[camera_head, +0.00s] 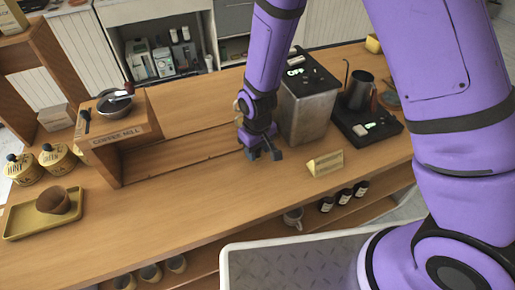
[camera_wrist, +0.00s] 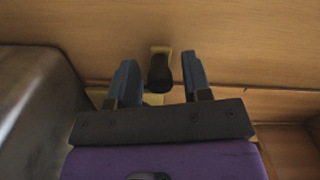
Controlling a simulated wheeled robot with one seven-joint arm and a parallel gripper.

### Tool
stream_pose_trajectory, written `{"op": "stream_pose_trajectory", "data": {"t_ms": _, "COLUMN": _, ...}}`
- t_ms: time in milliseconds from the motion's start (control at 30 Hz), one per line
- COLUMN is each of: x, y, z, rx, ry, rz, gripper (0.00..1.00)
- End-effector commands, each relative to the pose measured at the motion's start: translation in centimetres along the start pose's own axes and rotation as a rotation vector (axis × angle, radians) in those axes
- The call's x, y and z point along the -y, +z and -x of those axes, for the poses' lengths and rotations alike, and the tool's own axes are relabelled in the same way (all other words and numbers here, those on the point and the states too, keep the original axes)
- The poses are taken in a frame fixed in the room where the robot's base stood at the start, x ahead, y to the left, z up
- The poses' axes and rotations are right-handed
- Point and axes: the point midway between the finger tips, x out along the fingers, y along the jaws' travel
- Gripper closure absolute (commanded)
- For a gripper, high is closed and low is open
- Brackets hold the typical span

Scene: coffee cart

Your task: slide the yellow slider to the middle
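In the wrist view, a small slider (camera_wrist: 160,49) with a yellow end and a dark knob stands out against the wooden panel. More yellow shows below the knob, close to my gripper's palm. My gripper (camera_wrist: 160,66) is open, with one finger on each side of the knob and visible gaps to both. In the head view, my gripper (camera_head: 264,153) is low over the wooden counter, just left of the metal grinder box (camera_head: 305,110). I cannot make out the slider clearly there; my wrist may hide it.
The grinder box stands close beside my gripper. A wooden shelf box (camera_head: 122,138) with a bowl on top is to the left. A yellow sign (camera_head: 325,164) and a black scale (camera_head: 365,125) with a metal jug are to the right. The counter's front is mostly clear.

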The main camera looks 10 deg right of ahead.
Motion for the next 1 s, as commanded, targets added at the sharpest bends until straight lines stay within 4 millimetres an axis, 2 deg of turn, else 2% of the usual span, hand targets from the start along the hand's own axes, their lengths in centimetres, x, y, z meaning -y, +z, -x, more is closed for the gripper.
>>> {"op": "stream_pose_trajectory", "data": {"t_ms": 33, "x": 0.0, "y": 0.0, "z": 0.0, "rx": 0.0, "ry": 0.0, "rz": 0.0, "gripper": 0.68}}
{"op": "stream_pose_trajectory", "data": {"t_ms": 167, "x": 0.0, "y": 0.0, "z": 0.0, "rx": 0.0, "ry": 0.0, "rz": 0.0, "gripper": 0.98}}
{"op": "stream_pose_trajectory", "data": {"t_ms": 200, "x": 0.0, "y": 0.0, "z": 0.0, "rx": 0.0, "ry": 0.0, "rz": 0.0, "gripper": 1.0}}
{"op": "stream_pose_trajectory", "data": {"t_ms": 400, "x": 0.2, "y": -0.1, "z": 0.0, "rx": 0.0, "ry": 0.0, "rz": 0.001, "gripper": 1.0}}
{"op": "stream_pose_trajectory", "data": {"t_ms": 567, "x": 1.6, "y": -0.4, "z": 0.0, "rx": -0.001, "ry": 0.0, "rz": 0.003, "gripper": 1.0}}
{"op": "stream_pose_trajectory", "data": {"t_ms": 767, "x": 5.3, "y": -1.4, "z": 0.0, "rx": -0.001, "ry": 0.0, "rz": 0.007, "gripper": 1.0}}
{"op": "stream_pose_trajectory", "data": {"t_ms": 1000, "x": 10.7, "y": -2.8, "z": 0.0, "rx": -0.002, "ry": -0.001, "rz": 0.006, "gripper": 1.0}}
